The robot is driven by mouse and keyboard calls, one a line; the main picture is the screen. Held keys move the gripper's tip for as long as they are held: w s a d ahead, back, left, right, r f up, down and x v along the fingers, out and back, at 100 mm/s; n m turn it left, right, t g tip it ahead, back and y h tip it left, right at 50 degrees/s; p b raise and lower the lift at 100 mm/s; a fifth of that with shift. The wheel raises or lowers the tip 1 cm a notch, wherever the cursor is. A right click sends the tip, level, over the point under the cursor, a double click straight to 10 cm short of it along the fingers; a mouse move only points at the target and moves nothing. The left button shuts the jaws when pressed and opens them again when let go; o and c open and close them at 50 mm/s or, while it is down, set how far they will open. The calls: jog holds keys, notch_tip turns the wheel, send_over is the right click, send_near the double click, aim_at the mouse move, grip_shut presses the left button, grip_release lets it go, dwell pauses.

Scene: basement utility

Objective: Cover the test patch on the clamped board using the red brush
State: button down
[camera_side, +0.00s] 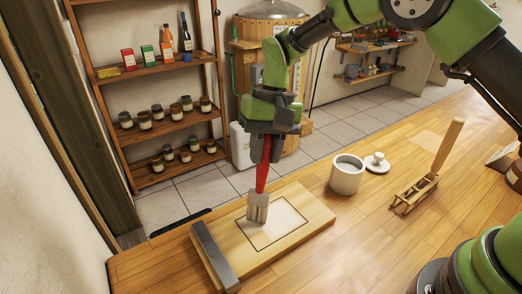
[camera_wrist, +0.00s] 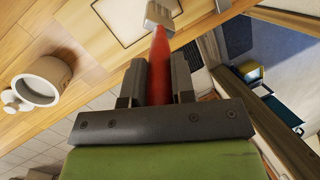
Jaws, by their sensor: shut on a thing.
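My gripper (camera_side: 268,127) is shut on the red brush (camera_side: 262,176) by its handle, and the brush points down. The wrist view also shows my gripper (camera_wrist: 158,82) with the red brush (camera_wrist: 161,60) between its fingers. The wooden board (camera_side: 310,215) lies on the bench with a dark clamp bar (camera_side: 215,257) across its left end. The test patch (camera_side: 280,225) is a pale rectangle with a dark outline. The brush's bristles are at the patch's upper left part; I cannot tell whether they touch it. Part of the patch is hidden behind the bristles.
A white pot (camera_side: 347,175) stands behind the board to the right, with its lid (camera_side: 377,163) beside it. A wooden rack (camera_side: 415,192) with an upright wooden handle (camera_side: 447,147) is farther right. Shelves with jars (camera_side: 160,114) stand behind. The bench front is clear.

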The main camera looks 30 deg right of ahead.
jog(key=shift+a, duration=0.55)
dwell(1.4)
jog(key=shift+s, duration=1.8)
